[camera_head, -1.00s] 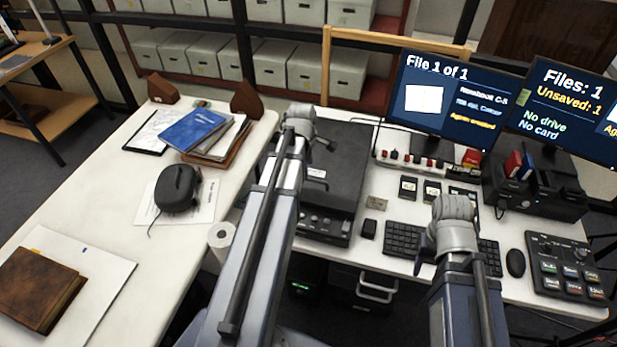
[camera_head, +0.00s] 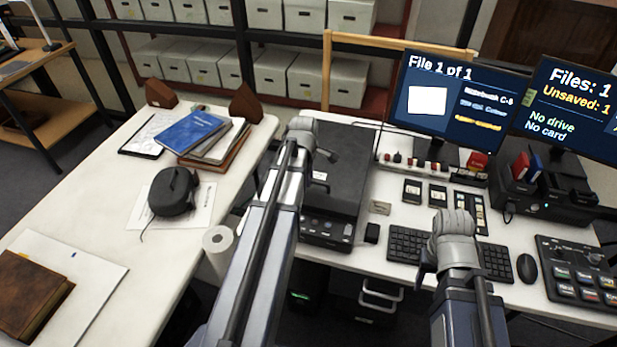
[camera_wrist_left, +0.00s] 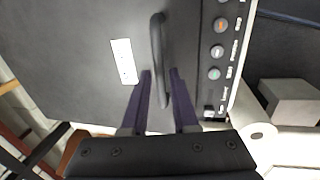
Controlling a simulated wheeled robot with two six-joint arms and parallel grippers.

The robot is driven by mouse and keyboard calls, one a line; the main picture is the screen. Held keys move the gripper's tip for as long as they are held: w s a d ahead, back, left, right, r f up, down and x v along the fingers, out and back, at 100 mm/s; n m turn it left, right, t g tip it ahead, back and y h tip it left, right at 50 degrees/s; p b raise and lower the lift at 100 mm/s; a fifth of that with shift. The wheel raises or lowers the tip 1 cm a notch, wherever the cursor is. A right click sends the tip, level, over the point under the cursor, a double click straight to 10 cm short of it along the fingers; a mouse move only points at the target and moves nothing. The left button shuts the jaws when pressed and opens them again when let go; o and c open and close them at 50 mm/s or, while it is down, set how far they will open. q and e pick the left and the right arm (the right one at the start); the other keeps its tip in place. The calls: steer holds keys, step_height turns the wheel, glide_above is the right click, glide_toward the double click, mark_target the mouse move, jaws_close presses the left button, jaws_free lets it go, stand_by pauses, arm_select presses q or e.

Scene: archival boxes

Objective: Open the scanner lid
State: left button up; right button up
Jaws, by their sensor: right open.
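The scanner (camera_head: 335,205) is a dark flat box on the white desk, with a button panel along its front edge. Its lid (camera_wrist_left: 70,60) lies flat and closed in the left wrist view, with a white label (camera_wrist_left: 123,61) and a black bar handle (camera_wrist_left: 157,45). My left gripper (camera_wrist_left: 160,72) is over the lid with its two purple fingers apart. The handle runs between the fingertips; I cannot tell whether they touch it. In the head view my left gripper (camera_head: 326,155) is partly hidden by its wrist. My right gripper (camera_head: 427,262) is open near the keyboard, mostly hidden by its arm.
A keyboard (camera_head: 408,244), a mouse (camera_head: 527,268) and a control pad (camera_head: 578,278) lie to the right. The left table holds a blue folder (camera_head: 190,131), a black device (camera_head: 173,191) and a brown book (camera_head: 30,290).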

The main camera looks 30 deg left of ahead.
arm_select(q)
jaws_close()
stand_by(1.1)
